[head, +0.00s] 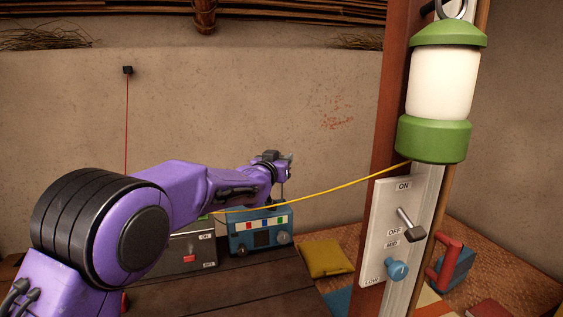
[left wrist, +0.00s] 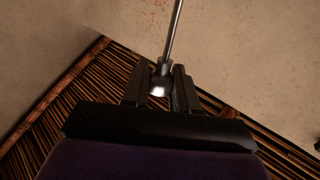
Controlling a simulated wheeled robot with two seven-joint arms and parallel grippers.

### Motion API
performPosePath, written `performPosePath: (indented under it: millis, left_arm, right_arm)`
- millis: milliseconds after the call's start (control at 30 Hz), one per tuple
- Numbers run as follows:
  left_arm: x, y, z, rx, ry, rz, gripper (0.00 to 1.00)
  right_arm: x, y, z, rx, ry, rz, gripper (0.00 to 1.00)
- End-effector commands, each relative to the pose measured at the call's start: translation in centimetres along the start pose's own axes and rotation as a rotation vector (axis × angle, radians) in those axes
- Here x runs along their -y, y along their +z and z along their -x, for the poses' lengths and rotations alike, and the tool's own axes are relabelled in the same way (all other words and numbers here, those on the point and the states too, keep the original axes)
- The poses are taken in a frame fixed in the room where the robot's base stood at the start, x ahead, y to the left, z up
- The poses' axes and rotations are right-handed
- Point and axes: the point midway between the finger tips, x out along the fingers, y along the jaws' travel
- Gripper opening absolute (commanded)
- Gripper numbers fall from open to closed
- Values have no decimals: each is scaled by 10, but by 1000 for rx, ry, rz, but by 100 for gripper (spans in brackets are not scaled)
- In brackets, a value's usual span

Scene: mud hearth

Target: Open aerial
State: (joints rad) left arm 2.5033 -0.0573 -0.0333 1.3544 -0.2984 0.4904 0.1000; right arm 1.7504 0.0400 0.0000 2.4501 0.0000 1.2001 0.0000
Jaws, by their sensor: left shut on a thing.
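The aerial (left wrist: 174,38) shows in the left wrist view as a thin silver rod, rising from a small metal joint between my fingers. My left gripper (left wrist: 160,84) is shut on it. In the head view my left gripper (head: 283,162) is above the blue radio (head: 240,243), which has several coloured squares and a round knob on its front. The aerial is too small and too hidden by my gripper there to tell its full length. My right gripper is in neither view.
A grey box (head: 189,262) with a red button stands left of the radio. A post carries a switch panel (head: 385,222) and a green lantern (head: 434,135) at right. A yellow cable (head: 320,194) crosses to the post. A yellow cushion (head: 326,258) lies right of the radio.

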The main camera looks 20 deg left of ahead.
Motion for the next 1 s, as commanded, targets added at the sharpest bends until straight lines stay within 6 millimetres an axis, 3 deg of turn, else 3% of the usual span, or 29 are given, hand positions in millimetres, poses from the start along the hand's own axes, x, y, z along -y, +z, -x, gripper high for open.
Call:
performPosePath:
  millis: [167, 200, 267, 300, 667, 1000]
  left_arm:
    - [1, -6, 0, -15, -1, 1, 0]
    - [1, -6, 0, -15, -1, 1, 31]
    - [1, -6, 0, -15, -1, 1, 51]
    - [1, -5, 0, -14, -1, 1, 52]
    - [1, -2, 9, -10, -1, 0, 52]
    - [1, -1, 84, -14, -1, 1, 52]
  right_arm:
    - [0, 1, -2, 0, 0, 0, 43]
    - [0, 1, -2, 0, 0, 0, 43]
    - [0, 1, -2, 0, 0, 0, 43]
    - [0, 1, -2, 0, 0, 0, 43]
    - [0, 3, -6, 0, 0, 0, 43]
    - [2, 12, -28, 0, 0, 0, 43]
